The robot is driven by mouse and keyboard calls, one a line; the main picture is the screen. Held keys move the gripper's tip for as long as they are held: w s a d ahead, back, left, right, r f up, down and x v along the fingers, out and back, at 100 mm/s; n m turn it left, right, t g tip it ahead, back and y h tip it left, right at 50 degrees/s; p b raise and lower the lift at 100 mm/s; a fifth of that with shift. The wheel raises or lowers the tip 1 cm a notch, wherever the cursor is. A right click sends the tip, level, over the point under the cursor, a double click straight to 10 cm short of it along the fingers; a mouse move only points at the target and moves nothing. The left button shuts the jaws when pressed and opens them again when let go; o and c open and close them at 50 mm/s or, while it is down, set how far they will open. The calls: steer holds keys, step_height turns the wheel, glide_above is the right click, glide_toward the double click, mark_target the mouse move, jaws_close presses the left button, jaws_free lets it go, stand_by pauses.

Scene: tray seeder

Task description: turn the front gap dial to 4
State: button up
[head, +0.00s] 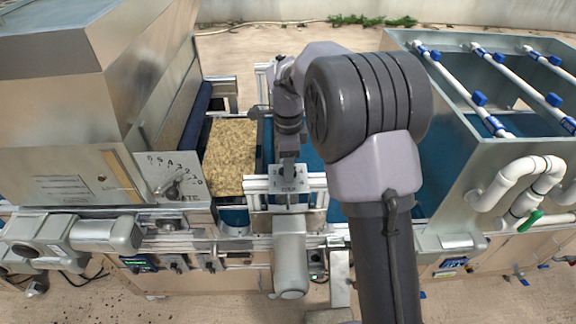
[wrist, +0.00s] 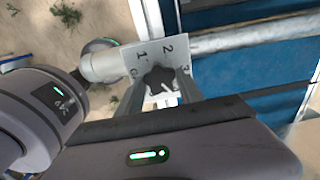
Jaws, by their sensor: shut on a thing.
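The front gap dial shows in the wrist view as a dark lobed knob (wrist: 158,78) on a grey plate (wrist: 142,58) marked 1, 2 and 3, with another mark at its left edge. My gripper (wrist: 161,92) has one finger on each side of the knob and is shut on it. A white mark shows at the knob's near side; which number it points to I cannot tell. In the head view my gripper (head: 289,177) reaches down to a small plate (head: 290,199) on the machine's front rail, and the knob itself is hidden there.
A larger scale plate with a lever (head: 172,190) sits to the left, below the metal hopper (head: 60,110). A tray of brown substrate (head: 231,155) lies on the blue belt. A grey motor housing (head: 290,262) hangs below the dial. A tank with white pipes (head: 520,180) stands right.

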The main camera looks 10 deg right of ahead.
stand_by(0.4)
steer(key=o, duration=1.4)
step_height(320, 180, up, 18)
steer(key=p, duration=0.5)
steer(key=shift+f, duration=0.25)
steer(key=s+a+f+n+t+y+b, duration=0.1)
steer(key=s+a+f+n+t+b, duration=0.15)
steer(key=s+n+b, duration=1)
steer(key=s+f+n+t+b, duration=0.1)
steer(key=s+f, duration=0.3)
steer(key=s, duration=0.1)
steer(key=s+a+f+n+t+b, duration=0.1)
steer(key=s+f, duration=0.3)
steer(key=s, duration=0.2)
steer(key=s+f+n+t+y+b, duration=0.1)
steer(key=s+f+b, duration=0.1)
steer(key=s+f, duration=0.2)
steer(key=shift+s+a+f, duration=0.1)
steer(key=shift+s+f, duration=0.1)
steer(key=shift+s, duration=0.25)
steer(key=shift+s+a+f, duration=0.1)
steer(key=shift+s+f, duration=0.05)
steer(key=shift+s, duration=0.25)
